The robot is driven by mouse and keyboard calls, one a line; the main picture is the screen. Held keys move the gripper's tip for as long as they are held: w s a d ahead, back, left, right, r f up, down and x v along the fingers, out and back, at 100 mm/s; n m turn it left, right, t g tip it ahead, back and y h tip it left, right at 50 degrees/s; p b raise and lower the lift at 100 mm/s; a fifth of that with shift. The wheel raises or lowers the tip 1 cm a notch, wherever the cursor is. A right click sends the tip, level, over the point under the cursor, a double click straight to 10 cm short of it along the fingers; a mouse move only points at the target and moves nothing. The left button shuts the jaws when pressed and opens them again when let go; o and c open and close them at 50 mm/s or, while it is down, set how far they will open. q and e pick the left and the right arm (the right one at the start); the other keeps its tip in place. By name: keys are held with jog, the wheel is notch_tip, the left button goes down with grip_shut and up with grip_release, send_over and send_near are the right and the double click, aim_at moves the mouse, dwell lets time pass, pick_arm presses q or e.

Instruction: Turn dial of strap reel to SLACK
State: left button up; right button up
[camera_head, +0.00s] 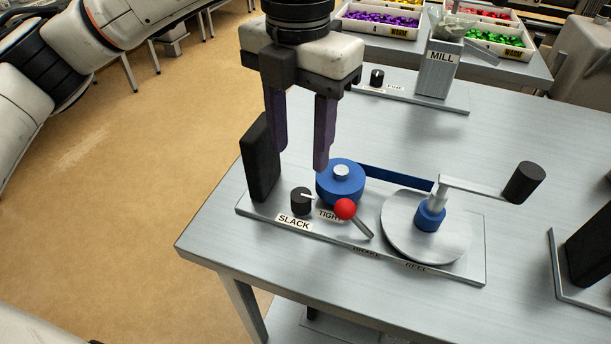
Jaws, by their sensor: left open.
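The strap reel (470,272) is a grey plate on the table, with a round metal disc (400,240), a blue spool (338,188) and a blue strap (397,178). Its dial (300,204) is a small black knob at the plate's left end. The dial's white pointer line points right, to the TIGHT side. The SLACK label (293,222) is in front of the dial; the TIGHT label (328,215) is to its right, partly hidden. My left gripper (299,160) is open and empty, fingers pointing down, above and apart from the dial. My right gripper is not in view.
A black upright block (260,158) stands just left of the dial. A red-ball lever (345,209) and a crank with a black handle (524,182) rise from the reel. A mill (438,70) stands behind. The table's left edge is close.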

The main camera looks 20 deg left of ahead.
aim_at(301, 195)
pick_arm(q)
notch_tip(301, 195, down, 10)
jog(key=shift+s+r, duration=0.15)
jog(key=shift+d, duration=0.1)
jog(key=c, duration=1)
jog(key=shift+c, duration=0.2)
